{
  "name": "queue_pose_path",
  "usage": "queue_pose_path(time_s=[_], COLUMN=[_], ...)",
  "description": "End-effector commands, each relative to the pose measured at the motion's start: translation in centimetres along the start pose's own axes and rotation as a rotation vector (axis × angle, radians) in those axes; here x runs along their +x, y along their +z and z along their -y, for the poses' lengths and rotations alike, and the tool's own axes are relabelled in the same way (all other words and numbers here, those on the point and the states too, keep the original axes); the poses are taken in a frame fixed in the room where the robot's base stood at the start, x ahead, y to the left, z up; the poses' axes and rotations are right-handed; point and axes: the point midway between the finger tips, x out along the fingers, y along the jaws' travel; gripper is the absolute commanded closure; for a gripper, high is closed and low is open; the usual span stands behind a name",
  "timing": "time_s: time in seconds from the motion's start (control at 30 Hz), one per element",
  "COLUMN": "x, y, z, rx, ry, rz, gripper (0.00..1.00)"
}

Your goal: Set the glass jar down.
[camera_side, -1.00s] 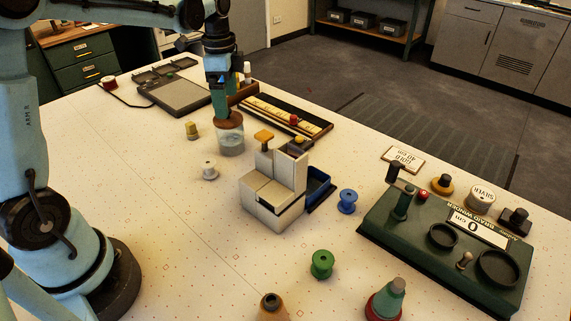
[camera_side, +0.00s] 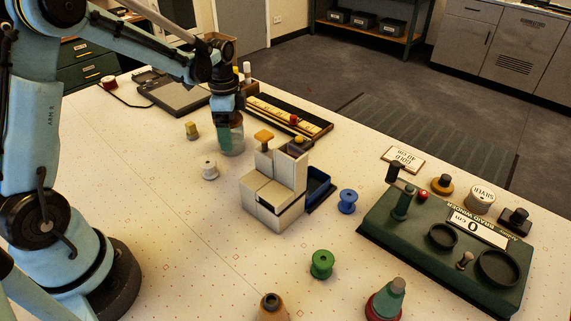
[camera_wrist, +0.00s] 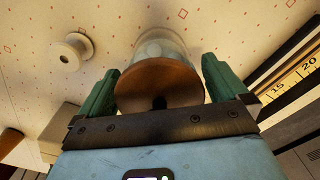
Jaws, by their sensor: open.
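The glass jar (camera_side: 237,143) stands upright on the white table, left of the grey block-shaped device. My gripper (camera_side: 228,132) is straight above it, with its green fingers reaching down beside the jar and hiding its lid in the side view. In the wrist view the jar (camera_wrist: 160,45) shows its brown round lid between my two green fingers (camera_wrist: 158,70). The fingers are open, one on each side, close to the lid. Whether either finger touches the jar is hard to tell.
A yellow spool (camera_side: 192,131) and a white spool (camera_side: 209,168) stand left of the jar. The grey device (camera_side: 275,190) is close on its right. A long tray with a ruler strip (camera_side: 290,116) lies behind.

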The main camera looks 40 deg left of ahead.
Motion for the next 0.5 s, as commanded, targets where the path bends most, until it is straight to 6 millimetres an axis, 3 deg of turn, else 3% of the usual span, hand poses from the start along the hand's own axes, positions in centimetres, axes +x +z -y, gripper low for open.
queue_pose_path(time_s=[0.13, 0.5], x=[-0.02, -0.05], y=[0.00, 0.00], z=[0.01, 0.00], rx=[0.000, 0.000], ry=[0.000, 0.000], rz=[0.000, 0.000], gripper=[0.03, 0.60])
